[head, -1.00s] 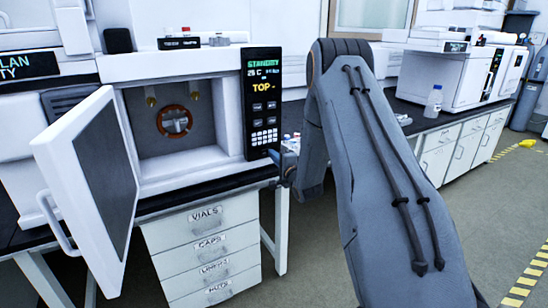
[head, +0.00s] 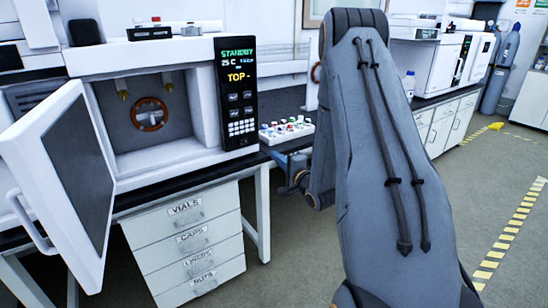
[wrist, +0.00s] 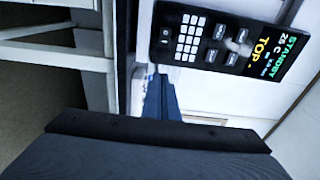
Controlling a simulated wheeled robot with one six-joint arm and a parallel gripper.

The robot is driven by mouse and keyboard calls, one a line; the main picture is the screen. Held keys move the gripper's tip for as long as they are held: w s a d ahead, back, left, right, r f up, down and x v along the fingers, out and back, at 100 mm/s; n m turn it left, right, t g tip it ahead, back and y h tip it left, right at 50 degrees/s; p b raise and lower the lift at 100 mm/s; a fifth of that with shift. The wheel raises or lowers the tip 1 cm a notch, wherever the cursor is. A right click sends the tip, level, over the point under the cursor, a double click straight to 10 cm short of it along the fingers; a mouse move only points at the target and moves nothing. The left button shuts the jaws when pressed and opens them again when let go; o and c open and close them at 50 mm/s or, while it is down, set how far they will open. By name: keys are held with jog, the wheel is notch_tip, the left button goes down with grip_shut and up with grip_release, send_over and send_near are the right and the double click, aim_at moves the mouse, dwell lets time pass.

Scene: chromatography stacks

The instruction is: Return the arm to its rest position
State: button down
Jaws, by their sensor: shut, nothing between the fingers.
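My arm rises through the right half of the head view, with its elbow (head: 352,20) at the top and its large grey link (head: 395,170) closest to the camera. The link hides most of the forearm. A small bluish wrist part (head: 297,172) shows left of it, beside the bench edge. In the wrist view the dark gripper body fills the bottom. My gripper's fingers (wrist: 160,92) appear as a narrow bluish strip at centre, shut and empty. They are near the oven's control panel (wrist: 230,42); contact is not visible. The fingertips are not clear in the head view.
The white oven (head: 208,100) stands at left with its door (head: 65,170) swung open. A vial tray (head: 285,130) lies on the bench right of it, close to my wrist. A drawer unit (head: 190,240) is below. Open floor (head: 490,190) lies at right.

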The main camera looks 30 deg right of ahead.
dwell(0.4)
jog(key=s+a+n+g+h, duration=0.1)
jog(key=s+a+n+g, duration=0.65)
jog(key=a, duration=0.25)
jog(key=s+a+r+n+g, duration=0.1)
jog(key=s+a+n+g, duration=0.2)
jog(key=s, duration=0.6)
jog(key=s+a+r+n+g+p, duration=0.1)
jog(key=s+a+n+g, duration=0.2)
jog(key=s, duration=0.6)
jog(key=s+a+r+n+g, duration=0.2)
jog(key=s+a+n+g, duration=0.2)
jog(key=s, duration=0.6)
jog(key=shift+a+p, duration=0.35)
jog(key=shift+a, duration=0.7)
jog(key=c, duration=2.5)
grip_release()
jog(key=shift+g, duration=0.25)
